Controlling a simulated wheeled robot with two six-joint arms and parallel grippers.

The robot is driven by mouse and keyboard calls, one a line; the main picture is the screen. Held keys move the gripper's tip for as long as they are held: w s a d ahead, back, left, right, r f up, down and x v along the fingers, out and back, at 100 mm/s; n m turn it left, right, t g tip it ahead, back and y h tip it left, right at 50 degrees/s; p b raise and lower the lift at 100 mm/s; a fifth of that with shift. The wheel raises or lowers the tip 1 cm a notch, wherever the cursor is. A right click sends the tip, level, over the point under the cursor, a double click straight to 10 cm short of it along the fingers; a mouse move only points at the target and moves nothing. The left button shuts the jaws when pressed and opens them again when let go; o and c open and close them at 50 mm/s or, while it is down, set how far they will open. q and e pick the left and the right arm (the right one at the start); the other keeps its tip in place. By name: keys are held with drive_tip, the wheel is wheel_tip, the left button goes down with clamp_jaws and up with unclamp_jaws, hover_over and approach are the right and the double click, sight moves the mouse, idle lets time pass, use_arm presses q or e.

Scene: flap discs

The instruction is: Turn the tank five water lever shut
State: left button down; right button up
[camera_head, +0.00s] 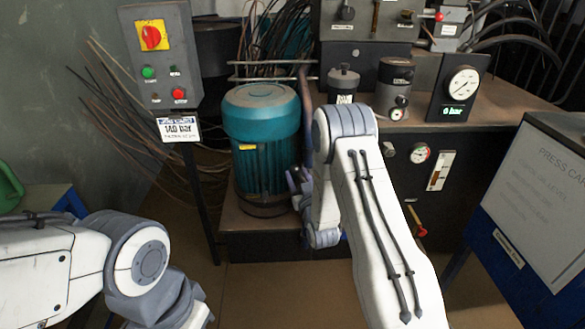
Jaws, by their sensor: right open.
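A small lever with an orange-yellow handle (416,221) is on the dark front of the machine cabinet, just right of my right forearm. It slants down to the right. I cannot read a tank number on it, so I cannot tell whether it is the tank five water lever. My right gripper (297,187) is beside the teal motor, left of my right arm. It is small and partly hidden by my wrist, open, with nothing seen in it, and well apart from the lever. My left arm shows at the lower left, but its gripper is out of view.
The teal motor (262,150) stands close left of my right gripper. A control box (162,58) with a red switch stands on a post at the left. A sign panel (545,170) on a blue frame stands at the right. Pressure gauges (463,84) sit on the bench.

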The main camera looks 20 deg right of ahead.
drive_tip(key=w, duration=0.6)
drive_tip(key=shift+w+d+b, duration=0.2)
drive_tip(key=shift+d+b, duration=0.05)
drive_tip(key=shift+b, duration=0.2)
drive_tip(key=shift+c, duration=0.4)
clamp_jaws()
idle(0.6)
